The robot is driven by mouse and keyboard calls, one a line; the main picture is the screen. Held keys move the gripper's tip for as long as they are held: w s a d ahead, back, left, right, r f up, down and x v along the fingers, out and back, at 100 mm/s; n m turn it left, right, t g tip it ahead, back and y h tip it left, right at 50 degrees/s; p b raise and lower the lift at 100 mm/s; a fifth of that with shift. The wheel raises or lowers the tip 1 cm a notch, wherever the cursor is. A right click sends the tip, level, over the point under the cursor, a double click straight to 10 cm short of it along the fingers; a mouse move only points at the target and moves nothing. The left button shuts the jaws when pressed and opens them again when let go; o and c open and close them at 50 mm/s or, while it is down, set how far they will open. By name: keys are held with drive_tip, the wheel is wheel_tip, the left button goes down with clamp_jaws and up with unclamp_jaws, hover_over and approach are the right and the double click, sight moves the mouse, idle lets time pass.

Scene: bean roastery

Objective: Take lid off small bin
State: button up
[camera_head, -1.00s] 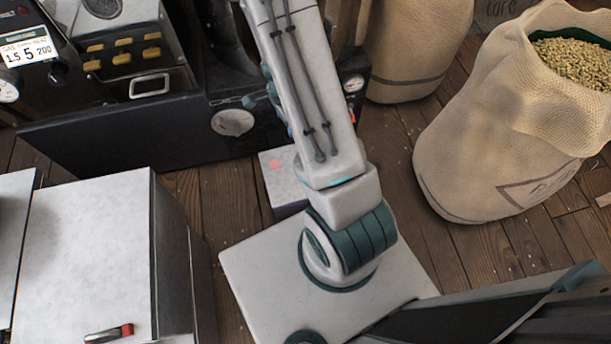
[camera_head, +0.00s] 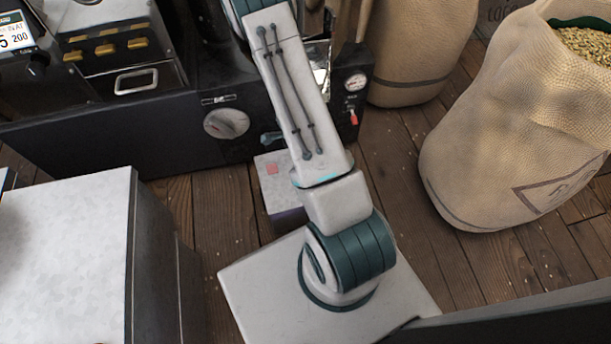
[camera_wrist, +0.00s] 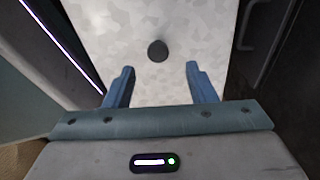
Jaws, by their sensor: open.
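In the wrist view, a pale mottled flat top (camera_wrist: 185,20) with a round dark knob (camera_wrist: 157,50) lies beyond my gripper (camera_wrist: 160,69). It looks like a lid, but the bin's walls do not show clearly. My gripper is open, with one blue finger to each side of the knob in the picture and nothing between them. I cannot tell how far the fingertips are from the top. In the head view my gripper is out of sight, and no knobbed lid can be made out.
A dark roaster (camera_head: 100,135) stands at the back left. A pale-topped cabinet (camera_head: 65,250) is at the left. A small box with a red mark (camera_head: 272,183) sits on the wooden floor. A burlap sack of beans (camera_head: 500,130) stands at the right, another sack (camera_head: 418,50) behind.

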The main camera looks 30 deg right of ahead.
drive_tip(key=shift+s+d+f+b, duration=0.1)
drive_tip(key=shift+f+b, duration=0.7)
drive_tip(key=shift+f, duration=0.55)
drive_tip(key=shift+s+d+f+b, duration=0.1)
drive_tip(key=shift+f+b, duration=0.7)
drive_tip(key=shift+f, duration=0.5)
drive_tip(key=shift+c, duration=0.3)
clamp_jaws()
drive_tip(key=shift+r, duration=0.1)
